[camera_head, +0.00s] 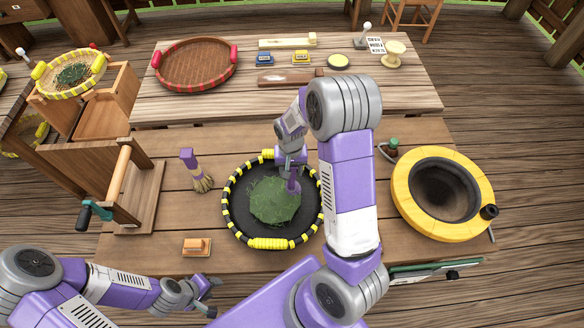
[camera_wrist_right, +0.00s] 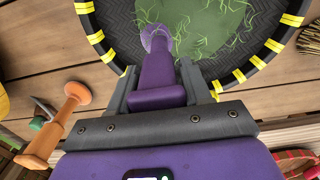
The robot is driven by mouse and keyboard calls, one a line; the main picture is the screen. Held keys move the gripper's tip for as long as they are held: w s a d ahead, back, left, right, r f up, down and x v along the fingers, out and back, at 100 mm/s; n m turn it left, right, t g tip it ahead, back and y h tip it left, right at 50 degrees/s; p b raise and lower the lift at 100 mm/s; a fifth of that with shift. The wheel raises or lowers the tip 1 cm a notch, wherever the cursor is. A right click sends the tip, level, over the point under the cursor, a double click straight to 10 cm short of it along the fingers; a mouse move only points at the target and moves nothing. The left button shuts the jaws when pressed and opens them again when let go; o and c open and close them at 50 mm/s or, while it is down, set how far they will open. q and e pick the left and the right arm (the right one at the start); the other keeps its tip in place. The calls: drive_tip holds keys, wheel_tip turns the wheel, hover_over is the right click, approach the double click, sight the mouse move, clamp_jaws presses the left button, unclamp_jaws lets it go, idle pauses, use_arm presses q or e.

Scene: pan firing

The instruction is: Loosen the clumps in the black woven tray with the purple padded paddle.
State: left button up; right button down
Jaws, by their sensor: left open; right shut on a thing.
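The black woven tray (camera_head: 234,215) with yellow bands on its rim lies on the near table. A green leafy mass (camera_head: 275,200) covers its middle, with loose strands on top; the tray also shows in the right wrist view (camera_wrist_right: 108,38). My right gripper (camera_head: 288,160) is over the tray's far right part, shut on the purple padded paddle (camera_head: 293,184). In the right wrist view the paddle (camera_wrist_right: 158,70) points into the tray, and its round end is at the leaves; I cannot tell whether it touches. My left gripper (camera_head: 206,292) is open and empty at the near left, away from the tray.
A yellow-rimmed pan (camera_head: 405,190) stands right of the tray. A purple-handled brush (camera_head: 190,165) and an orange-handled block (camera_head: 197,246) are left of it. A wooden stand with a roller (camera_head: 119,180) is farther left. A brown tray (camera_head: 196,64) lies on the far table.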

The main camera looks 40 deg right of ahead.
drive_tip(key=w+a, duration=0.5)
drive_tip(key=a, duration=0.7)
drive_tip(key=s+d, duration=0.5)
wheel_tip(320, 180, up, 9)
drive_tip(key=p, duration=0.7)
drive_tip(key=shift+r, duration=0.2)
drive_tip(key=shift+s, duration=0.1)
